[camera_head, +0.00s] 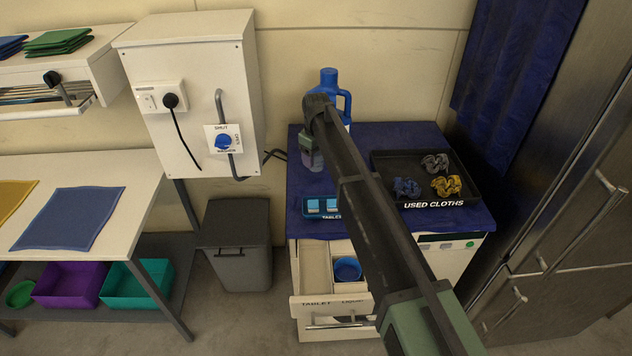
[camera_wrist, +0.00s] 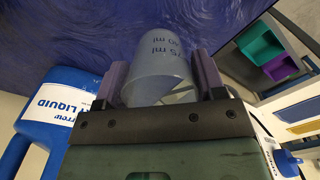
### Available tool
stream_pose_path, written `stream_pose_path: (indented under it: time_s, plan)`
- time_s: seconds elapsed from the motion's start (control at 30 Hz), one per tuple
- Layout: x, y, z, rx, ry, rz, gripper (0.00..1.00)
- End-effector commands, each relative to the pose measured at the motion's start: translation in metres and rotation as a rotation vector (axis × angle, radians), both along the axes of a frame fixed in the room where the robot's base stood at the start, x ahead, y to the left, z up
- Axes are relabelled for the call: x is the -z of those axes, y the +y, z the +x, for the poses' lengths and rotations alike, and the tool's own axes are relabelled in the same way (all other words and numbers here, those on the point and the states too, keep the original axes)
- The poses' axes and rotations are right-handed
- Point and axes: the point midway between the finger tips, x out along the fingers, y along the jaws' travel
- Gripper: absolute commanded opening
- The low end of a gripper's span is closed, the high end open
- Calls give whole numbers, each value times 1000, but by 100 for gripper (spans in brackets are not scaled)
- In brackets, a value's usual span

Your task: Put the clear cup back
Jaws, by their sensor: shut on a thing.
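The clear cup (camera_wrist: 165,62) is translucent with dark millilitre markings, and it sits between the two purple fingers of my gripper (camera_wrist: 163,78) in the wrist view. My gripper is shut on it. In the head view my gripper (camera_head: 309,152) is over the left part of the blue-topped cabinet (camera_head: 352,140), in front of the blue liquid jug (camera_head: 328,78); the cup is mostly hidden there. The jug also shows at the left of the wrist view (camera_wrist: 45,112). Below, an open drawer (camera_head: 316,268) has compartments; a blue round cup (camera_head: 347,269) sits in one.
A blue tablet box (camera_head: 322,207) lies near the cabinet's front left edge. A black used-cloths tray (camera_head: 393,160) with crumpled cloths is at right. A grey bin (camera_head: 237,245) stands left of the cabinet, a steel door unit (camera_head: 560,215) right. My arm crosses above the cabinet.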

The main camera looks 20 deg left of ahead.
Motion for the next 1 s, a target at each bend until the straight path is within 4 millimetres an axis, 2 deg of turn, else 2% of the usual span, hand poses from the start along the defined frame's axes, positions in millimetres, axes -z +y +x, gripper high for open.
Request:
stream_pose_path:
  time_s: [0.1, 0.3, 0.53, 0.7, 0.73, 0.87, 1.0]
  plan:
    - [3, 0, 0, 0, 0, 0, 40]
    - [44, 0, 0, 0, 0, 0, 40]
    - [40, 0, 0, 0, 0, 0, 40]
    - [45, 0, 0, 0, 0, 0, 40]
    - [43, 0, 0, 0, 0, 0, 68]
    - [43, 0, 0, 0, 0, 0, 88]
    - [43, 0, 0, 0, 0, 0, 89]
